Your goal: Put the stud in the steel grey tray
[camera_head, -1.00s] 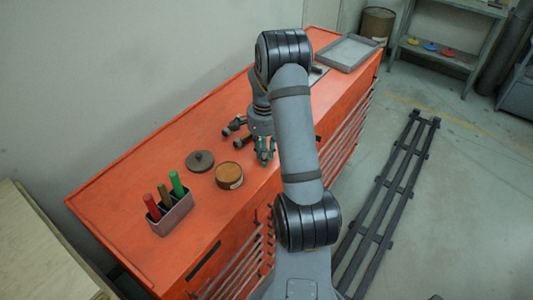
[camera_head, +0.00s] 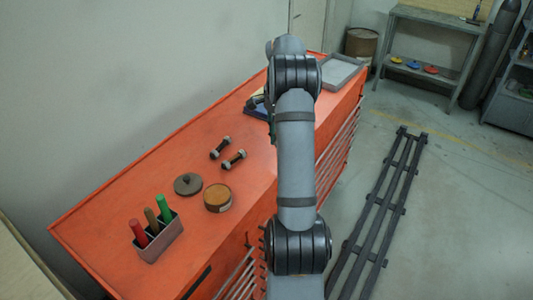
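Two dark studs with pale ends, the upper stud (camera_head: 220,147) and the lower stud (camera_head: 234,159), lie close together on the orange cabinet top. The steel grey tray (camera_head: 332,84) is at the far end of the cabinet, partly hidden by my arm, and the part of its inside in view looks empty. My gripper is almost fully hidden behind my arm. Only a thin greenish sliver, which seems to be part of it, shows at the arm's left edge. I cannot see its fingers or whether it holds anything.
A round brown-topped tin (camera_head: 217,198), a dark lidded disc (camera_head: 188,184) and a grey holder (camera_head: 160,240) with red, brown and green sticks stand nearer. A blue item (camera_head: 257,111) with something dark on it lies beside my arm. A shelf (camera_head: 430,45) stands beyond.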

